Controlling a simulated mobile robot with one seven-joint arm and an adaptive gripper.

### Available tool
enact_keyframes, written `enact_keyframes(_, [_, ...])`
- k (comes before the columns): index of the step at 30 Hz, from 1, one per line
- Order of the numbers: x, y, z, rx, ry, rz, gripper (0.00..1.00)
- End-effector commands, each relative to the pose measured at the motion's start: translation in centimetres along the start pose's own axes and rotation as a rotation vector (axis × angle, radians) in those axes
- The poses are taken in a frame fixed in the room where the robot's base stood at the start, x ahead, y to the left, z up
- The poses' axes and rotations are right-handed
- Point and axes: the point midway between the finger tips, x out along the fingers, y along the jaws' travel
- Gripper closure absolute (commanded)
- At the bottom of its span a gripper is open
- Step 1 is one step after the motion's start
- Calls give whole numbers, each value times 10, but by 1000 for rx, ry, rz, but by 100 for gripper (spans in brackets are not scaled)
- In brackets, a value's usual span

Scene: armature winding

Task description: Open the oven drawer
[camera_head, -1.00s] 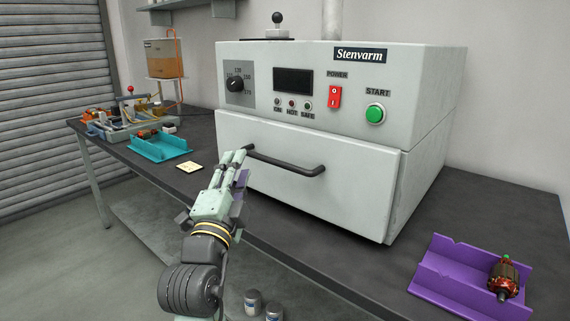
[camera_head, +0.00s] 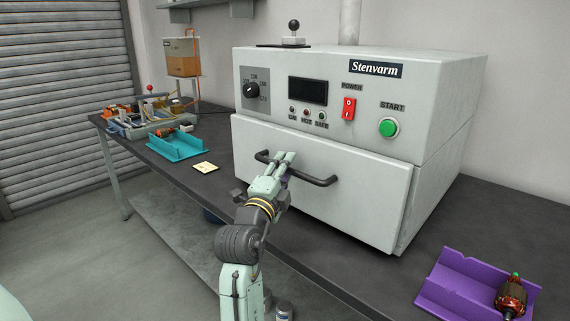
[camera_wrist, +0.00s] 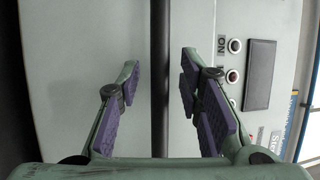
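A dark bar handle (camera_head: 318,179) runs across the drawer front. My gripper (camera_head: 287,158) is at the middle of the handle. In the wrist view my gripper (camera_wrist: 160,95) is open, with purple pads on both sides of the handle (camera_wrist: 160,60) and a gap between each pad and the bar. In the head view the fingers hide part of the handle.
A purple tray (camera_head: 450,290) with a copper-wound armature (camera_head: 511,297) lies at the front right of the bench. A teal tray (camera_head: 180,150), a yellow note (camera_head: 205,168) and a winding fixture (camera_head: 140,120) are on the left. The floor before the bench looks clear.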

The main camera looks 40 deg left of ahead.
Motion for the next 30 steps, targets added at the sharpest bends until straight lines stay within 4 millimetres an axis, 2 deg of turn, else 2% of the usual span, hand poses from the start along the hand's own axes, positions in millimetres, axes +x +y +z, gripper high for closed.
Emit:
enact_keyframes(9, [2,0,0,0,0,0,68])
enact_keyframes(24, [2,0,0,-1,0,0,100])
enact_keyframes(30, [2,0,0,-1,0,0,100])
